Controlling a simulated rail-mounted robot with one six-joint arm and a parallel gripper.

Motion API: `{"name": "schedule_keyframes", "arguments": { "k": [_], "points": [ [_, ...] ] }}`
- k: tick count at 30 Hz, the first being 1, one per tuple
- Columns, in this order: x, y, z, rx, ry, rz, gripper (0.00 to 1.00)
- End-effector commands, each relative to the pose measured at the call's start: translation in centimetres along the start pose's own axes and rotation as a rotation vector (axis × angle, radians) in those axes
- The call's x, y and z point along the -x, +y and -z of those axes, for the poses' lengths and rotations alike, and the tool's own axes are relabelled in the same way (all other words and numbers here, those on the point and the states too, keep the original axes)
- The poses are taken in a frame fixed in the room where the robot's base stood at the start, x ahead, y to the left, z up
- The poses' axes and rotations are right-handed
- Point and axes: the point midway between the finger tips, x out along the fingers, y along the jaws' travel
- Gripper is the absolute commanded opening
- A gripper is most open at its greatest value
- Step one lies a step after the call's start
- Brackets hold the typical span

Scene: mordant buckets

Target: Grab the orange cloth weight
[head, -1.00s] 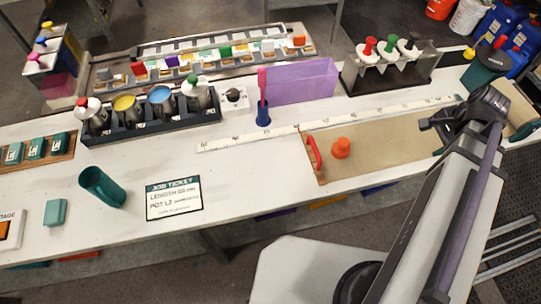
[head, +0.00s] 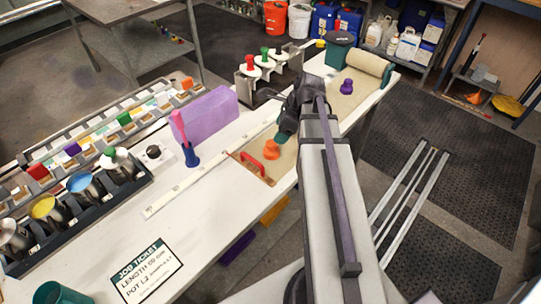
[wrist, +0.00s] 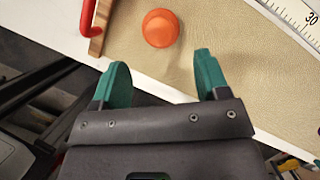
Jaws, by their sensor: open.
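The orange cloth weight (head: 272,149) stands on the beige cloth near the wooden bar with the red handle. In the wrist view the weight (wrist: 160,28) is a round orange knob seen from above, ahead of my fingertips and between their lines. My gripper (wrist: 160,72) has two green fingers spread apart with nothing between them. In the head view my gripper (head: 286,133) is just right of and beyond the weight, mostly hidden behind my own arm. The fingers do not touch the weight.
The red handle (head: 254,164) is close to the weight's left. A purple weight (head: 347,86) stands farther along the cloth by the cloth roll (head: 358,66). A measuring strip (head: 190,182) runs along the bench. A lilac block (head: 205,115) stands behind it.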

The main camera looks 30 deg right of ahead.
Motion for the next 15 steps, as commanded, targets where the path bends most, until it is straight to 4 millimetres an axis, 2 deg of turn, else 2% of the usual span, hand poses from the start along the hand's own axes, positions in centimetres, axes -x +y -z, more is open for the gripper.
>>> {"name": "schedule_keyframes", "arguments": {
  "k": [1,3,8,15],
  "points": [
    [-2.0,0.0,0.4,0.003,0.0,-0.001,0.68],
    [-2.6,0.0,0.2,0.002,0.0,-0.001,0.68],
    [-2.7,0.0,0.1,0.001,0.0,-0.001,0.68],
    [-7.4,-0.1,0.1,0.003,0.0,-0.001,0.68]
  ]
}}
